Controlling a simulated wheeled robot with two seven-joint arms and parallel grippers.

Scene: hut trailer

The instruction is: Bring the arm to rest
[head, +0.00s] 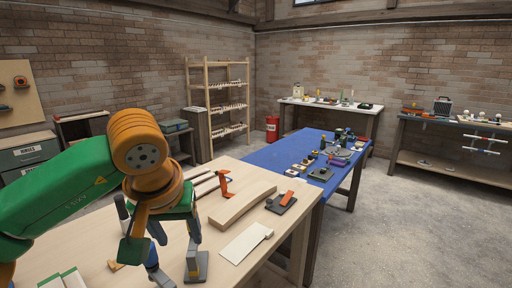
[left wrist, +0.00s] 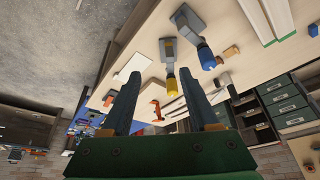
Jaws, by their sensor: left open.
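My left arm, green with orange joints, comes in from the left in the head view. Its left gripper (head: 174,252) hangs over the near part of the wooden workbench (head: 232,178). In the left wrist view, the two dark fingers of the gripper (left wrist: 160,100) stand wide apart, with nothing held between them. My right gripper is in neither view.
Concrete floor (head: 405,225) is open on the right.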

